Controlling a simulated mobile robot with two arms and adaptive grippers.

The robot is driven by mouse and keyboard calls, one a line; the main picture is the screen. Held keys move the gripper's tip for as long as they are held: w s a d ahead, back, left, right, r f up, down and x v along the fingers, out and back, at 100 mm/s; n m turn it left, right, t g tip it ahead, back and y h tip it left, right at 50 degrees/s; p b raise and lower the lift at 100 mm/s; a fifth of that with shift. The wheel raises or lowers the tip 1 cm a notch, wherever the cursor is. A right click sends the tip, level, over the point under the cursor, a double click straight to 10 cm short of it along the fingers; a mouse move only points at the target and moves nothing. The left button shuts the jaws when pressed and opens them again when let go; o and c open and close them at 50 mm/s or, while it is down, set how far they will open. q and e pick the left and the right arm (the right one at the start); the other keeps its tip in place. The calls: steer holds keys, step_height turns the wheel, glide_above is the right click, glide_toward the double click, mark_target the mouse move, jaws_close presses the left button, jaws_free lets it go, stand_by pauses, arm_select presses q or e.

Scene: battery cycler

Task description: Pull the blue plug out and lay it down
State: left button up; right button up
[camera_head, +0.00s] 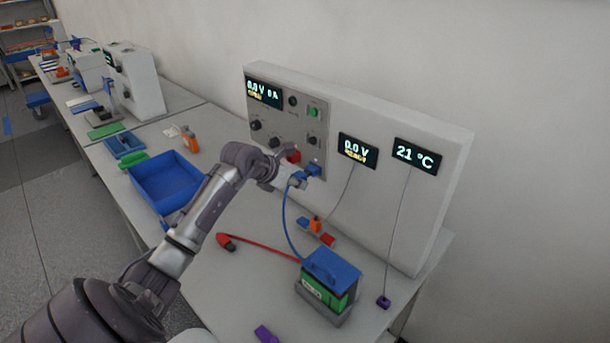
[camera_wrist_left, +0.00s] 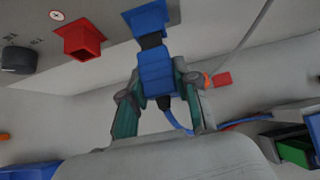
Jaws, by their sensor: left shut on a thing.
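The blue plug (camera_wrist_left: 156,72) is between the fingers of my left gripper (camera_wrist_left: 158,98), which is shut on it. A black part of the plug shows between its blue body and the blue socket (camera_wrist_left: 148,18) on the panel; I cannot tell how deep its tip sits. In the head view my left gripper (camera_head: 297,179) is at the panel front, beside the blue socket (camera_head: 314,169). The blue cable (camera_head: 285,215) hangs from the plug down to the battery (camera_head: 326,285). My right gripper is not in view.
A red socket (camera_wrist_left: 82,40) is beside the blue one. A red plug (camera_head: 226,241) lies on the table, its cable running to the battery. A blue bin (camera_head: 166,202) stands left. Small orange and red parts (camera_head: 316,226) lie below the panel. Some bare table is around the red plug.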

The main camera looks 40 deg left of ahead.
arm_select(q)
steer(key=shift+s+a, duration=0.15)
steer(key=shift+s, duration=1.8)
steer(key=s+d+m+h, duration=0.1)
steer(key=d, duration=0.4)
steer(key=s+d+m+h+b, duration=0.1)
steer(key=d+m, duration=0.1)
steer(key=d, duration=0.3)
steer(key=s+d+r+m+g+h, duration=0.1)
steer(key=d+m, duration=0.1)
steer(key=d, duration=0.4)
steer(key=shift+s+h+b, duration=0.15)
steer(key=shift+h+b, duration=0.25)
steer(key=s+d+m+g+h+b, duration=0.1)
steer(key=s+d+m+g+h, duration=0.1)
steer(key=s+d, duration=0.7)
steer(key=d+m+h, duration=0.1)
steer(key=d+m, duration=0.1)
steer(key=d, duration=0.2)
steer(key=shift+r+m+g, duration=0.4)
steer(key=shift+f, duration=0.1)
